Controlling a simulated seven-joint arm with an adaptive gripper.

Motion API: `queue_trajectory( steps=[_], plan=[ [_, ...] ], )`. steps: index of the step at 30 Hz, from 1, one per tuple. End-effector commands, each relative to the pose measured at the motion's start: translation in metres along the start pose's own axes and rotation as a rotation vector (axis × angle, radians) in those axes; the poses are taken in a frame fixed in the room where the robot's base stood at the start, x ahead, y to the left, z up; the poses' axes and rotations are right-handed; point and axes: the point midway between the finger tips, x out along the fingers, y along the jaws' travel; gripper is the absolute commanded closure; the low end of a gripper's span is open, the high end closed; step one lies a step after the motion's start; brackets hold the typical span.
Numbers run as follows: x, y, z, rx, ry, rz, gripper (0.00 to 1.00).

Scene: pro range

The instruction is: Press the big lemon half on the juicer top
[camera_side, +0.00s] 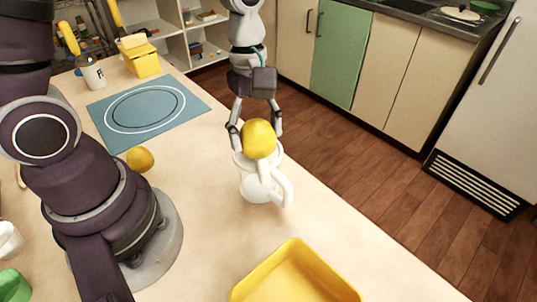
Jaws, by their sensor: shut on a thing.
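My gripper (255,132) is shut on a big yellow lemon half (258,139), with a finger on each side of it. The lemon half is at the top of the white juicer (255,188), its domed side up. Whether it touches the juicer's cone is hidden. The juicer stands upright on the table, with its handle toward the lower right. A smaller yellow lemon piece (140,159) lies on the table to the left, near my arm's base.
A yellow tray (295,275) lies at the table's front. A blue mat (150,112) with white ovals, a yellow box (140,58) and a white utensil holder (92,74) are farther back. A white cup (9,240) and a green item (14,286) sit at the left edge.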

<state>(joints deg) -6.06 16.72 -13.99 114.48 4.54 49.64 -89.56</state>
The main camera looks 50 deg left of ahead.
Motion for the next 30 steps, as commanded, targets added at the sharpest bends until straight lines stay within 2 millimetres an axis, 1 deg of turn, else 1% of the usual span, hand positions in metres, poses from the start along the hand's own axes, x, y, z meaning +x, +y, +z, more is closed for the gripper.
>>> queue_trajectory(
  steps=[30],
  plan=[
    [0.0080, 0.0000, -0.0010, -0.001, 0.000, -0.001, 0.76]
  ],
)
